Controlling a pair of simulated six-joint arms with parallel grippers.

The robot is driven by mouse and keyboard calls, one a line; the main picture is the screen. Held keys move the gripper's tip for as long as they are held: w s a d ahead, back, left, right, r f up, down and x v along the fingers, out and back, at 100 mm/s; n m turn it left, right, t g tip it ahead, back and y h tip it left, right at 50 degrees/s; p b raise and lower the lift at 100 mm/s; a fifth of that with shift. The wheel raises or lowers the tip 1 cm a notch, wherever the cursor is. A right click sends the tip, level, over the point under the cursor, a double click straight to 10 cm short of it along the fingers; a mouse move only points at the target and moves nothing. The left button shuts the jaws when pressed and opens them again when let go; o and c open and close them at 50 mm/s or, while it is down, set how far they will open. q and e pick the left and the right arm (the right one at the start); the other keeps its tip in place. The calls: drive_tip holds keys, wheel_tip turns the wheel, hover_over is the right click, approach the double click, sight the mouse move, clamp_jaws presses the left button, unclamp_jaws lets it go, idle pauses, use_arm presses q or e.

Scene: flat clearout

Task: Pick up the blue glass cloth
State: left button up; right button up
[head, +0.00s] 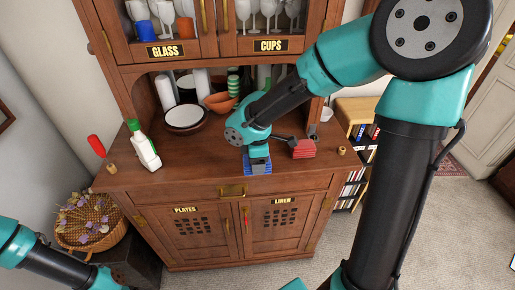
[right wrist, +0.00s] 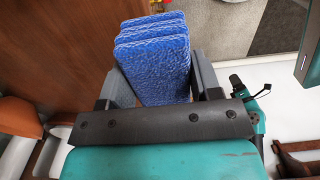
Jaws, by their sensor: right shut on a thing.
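The blue glass cloth (head: 257,168) is a folded blue textile near the front edge of the cabinet's wooden counter.
A red folded cloth (head: 304,149) lies just right of my right gripper. A white and green bottle (head: 145,150) stands at the counter's left. A black-rimmed white plate (head: 185,117) and an orange bowl (head: 221,102) are at the back.

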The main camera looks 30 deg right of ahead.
drive_tip(key=s+a, duration=0.3)
drive_tip(key=s, duration=0.2)
drive_tip(key=shift+s+a+r, duration=0.25)
drive_tip(key=shift+s+r, duration=0.05)
drive_tip(key=shift+s, duration=0.05)
